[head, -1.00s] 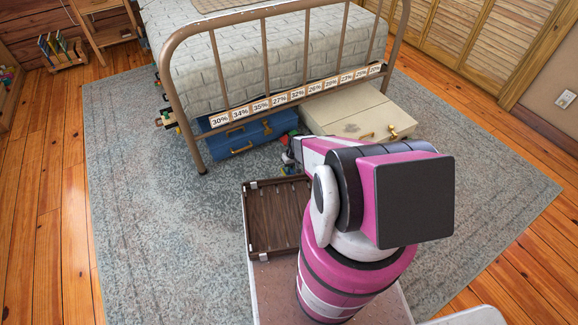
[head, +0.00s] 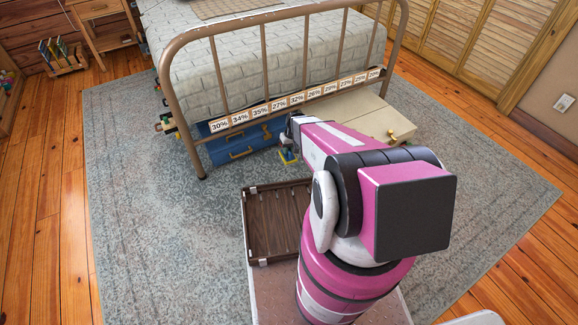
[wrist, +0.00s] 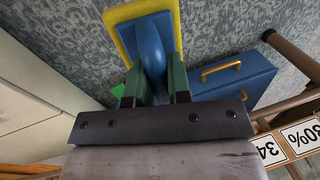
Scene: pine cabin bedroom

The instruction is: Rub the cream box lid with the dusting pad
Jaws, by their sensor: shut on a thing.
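My gripper (wrist: 156,82) is shut on the blue handle of the dusting pad (wrist: 148,48), a blue pad with a yellow edge, seen over the rug in the wrist view. In the head view the pad (head: 288,157) shows small below my gripper (head: 287,146), left of the cream box (head: 370,110) and in front of the blue case. The cream box lies partly under the bed; my arm hides part of its lid. Its pale side shows at the left of the wrist view (wrist: 32,85). The pad appears apart from the lid.
A blue case (head: 240,146) with yellow handles lies under the bed, left of the cream box. The metal bed rail (head: 250,120) with percentage labels passes above both. An open brown tray (head: 278,222) stands on my base. The rug (head: 150,200) is clear at left.

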